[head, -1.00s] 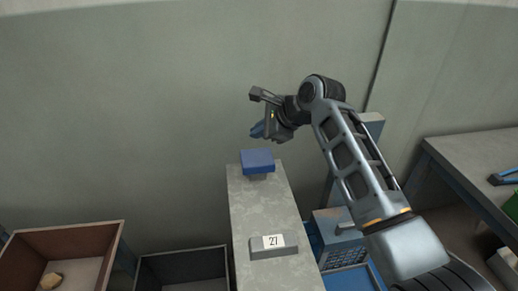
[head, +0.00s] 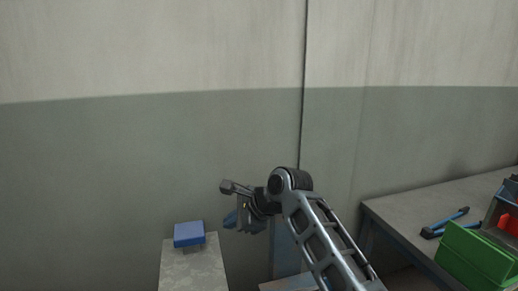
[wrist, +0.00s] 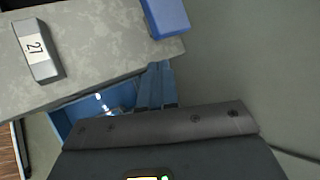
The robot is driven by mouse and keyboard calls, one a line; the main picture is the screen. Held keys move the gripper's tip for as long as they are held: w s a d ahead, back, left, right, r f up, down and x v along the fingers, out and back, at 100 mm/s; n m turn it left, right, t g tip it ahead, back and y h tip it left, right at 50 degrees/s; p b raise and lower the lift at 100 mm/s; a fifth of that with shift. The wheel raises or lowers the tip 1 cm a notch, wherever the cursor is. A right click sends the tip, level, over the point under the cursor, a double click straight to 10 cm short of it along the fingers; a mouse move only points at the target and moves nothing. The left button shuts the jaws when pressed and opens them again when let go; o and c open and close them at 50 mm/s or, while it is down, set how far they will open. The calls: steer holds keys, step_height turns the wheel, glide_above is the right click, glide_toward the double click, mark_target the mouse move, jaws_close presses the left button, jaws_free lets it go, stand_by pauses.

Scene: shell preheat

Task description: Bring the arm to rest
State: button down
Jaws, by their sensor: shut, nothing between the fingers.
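My gripper (head: 231,218) is raised in front of the wall in the head view, to the right of the narrow grey counter. Its blue fingers are together and empty; they also show in the wrist view (wrist: 159,70), pointing past the counter's edge. My arm is bent at the elbow and reaches in from the lower right. The gripper touches nothing that I can see.
The grey counter (head: 190,270) bears a blue block (head: 188,234) and a block marked 27 (wrist: 37,50). A blue container (wrist: 85,110) is below. At right, a table (head: 405,215) holds a blue-handled tool (head: 446,223) and a green bin (head: 475,255).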

steer(key=s+d+f+n+t, duration=0.2)
steer(key=s+d+f+t, duration=0.15)
steer(key=s+f, duration=1)
steer(key=s+d+f+n+t+h, duration=0.1)
steer(key=s+d+f, duration=0.35)
steer(key=s, duration=0.35)
steer(key=s+d+f+n+t+h, duration=0.2)
steer(key=s+d+f, duration=0.1)
steer(key=s+d, duration=0.3)
steer(key=s+d+r+n+t+h+b, duration=0.1)
steer(key=s+d+r+n+h, duration=0.3)
steer(key=s, duration=0.6)
steer(key=s+d+r+t+y, duration=0.1)
steer(key=s+d+r, duration=0.1)
steer(key=s+d, duration=0.5)
steer(key=s+d+r+n+t+h, duration=0.1)
steer(key=s+d+r+n, duration=0.2)
steer(key=s+r, duration=0.9)
steer(key=n, duration=0.3)
steer(key=shift+s+r+h, duration=0.15)
steer(key=shift+s+h, duration=0.15)
steer(key=shift+h, duration=0.1)
